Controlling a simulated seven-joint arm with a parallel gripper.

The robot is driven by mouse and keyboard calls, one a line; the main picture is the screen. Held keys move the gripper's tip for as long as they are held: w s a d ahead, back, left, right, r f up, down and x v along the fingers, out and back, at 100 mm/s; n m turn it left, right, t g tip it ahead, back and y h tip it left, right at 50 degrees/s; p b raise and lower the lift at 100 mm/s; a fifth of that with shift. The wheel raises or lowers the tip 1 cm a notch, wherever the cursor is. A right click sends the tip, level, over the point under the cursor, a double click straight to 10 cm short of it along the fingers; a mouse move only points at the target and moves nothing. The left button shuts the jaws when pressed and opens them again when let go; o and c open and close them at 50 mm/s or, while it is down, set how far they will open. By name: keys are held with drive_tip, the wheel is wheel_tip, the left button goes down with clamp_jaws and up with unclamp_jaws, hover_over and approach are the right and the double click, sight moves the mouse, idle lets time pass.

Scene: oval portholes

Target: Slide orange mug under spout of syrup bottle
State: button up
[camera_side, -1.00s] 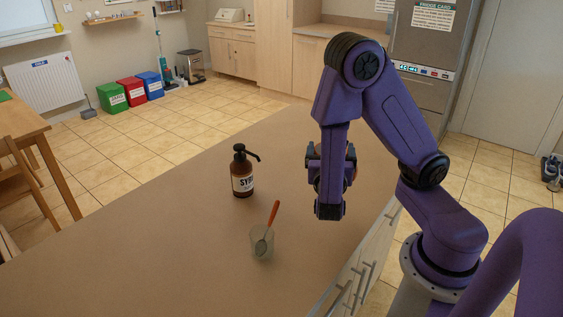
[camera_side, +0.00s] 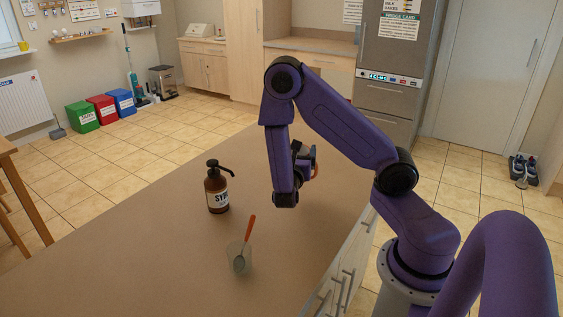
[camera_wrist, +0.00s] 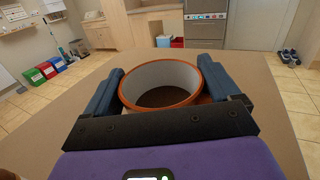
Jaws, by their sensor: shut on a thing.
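The orange mug (camera_wrist: 160,72) shows in the wrist view as an orange rim with a pale inside. It sits upright between the two blue fingers of my gripper (camera_wrist: 161,82), which is shut on it. In the side view my gripper (camera_side: 300,165) is over the far right part of the counter, and it and my arm hide most of the mug. I cannot tell whether the mug touches the counter. The brown syrup bottle (camera_side: 217,195), with a black pump spout (camera_side: 224,167) pointing right, stands upright on the counter, left of and nearer than my gripper.
A clear glass (camera_side: 238,258) holding an orange-handled spoon (camera_side: 248,228) stands on the counter (camera_side: 130,265), in front of the bottle. The counter between bottle and gripper looks clear. The counter's right edge runs above drawers (camera_side: 345,270).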

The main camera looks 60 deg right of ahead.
drive_tip(key=s+d+r+m+g+y, duration=0.25)
drive_tip(key=s+m+g, duration=0.95)
drive_tip(key=g, duration=0.6)
drive_tip(key=s+a+m+g+y, duration=0.65)
drive_tip(key=a+m+y, duration=0.4)
drive_tip(key=y, duration=0.55)
drive_tip(key=w+a+f+m+t+y, duration=0.1)
drive_tip(key=w+a+m+t+y, duration=0.6)
drive_tip(key=m+y, duration=0.6)
drive_tip(key=w+f+m+t+h, duration=0.1)
drive_tip(key=w+m+t+h, duration=0.1)
drive_tip(key=w+m+t, duration=0.5)
drive_tip(key=w+a+f+m+t+h, duration=0.1)
drive_tip(key=w+m+t, duration=0.6)
drive_tip(key=t, duration=1.2)
drive_tip(key=shift+w+a+f+m+h, duration=0.3)
drive_tip(key=shift+f+m+h, duration=0.25)
drive_tip(key=shift+m+h, duration=0.9)
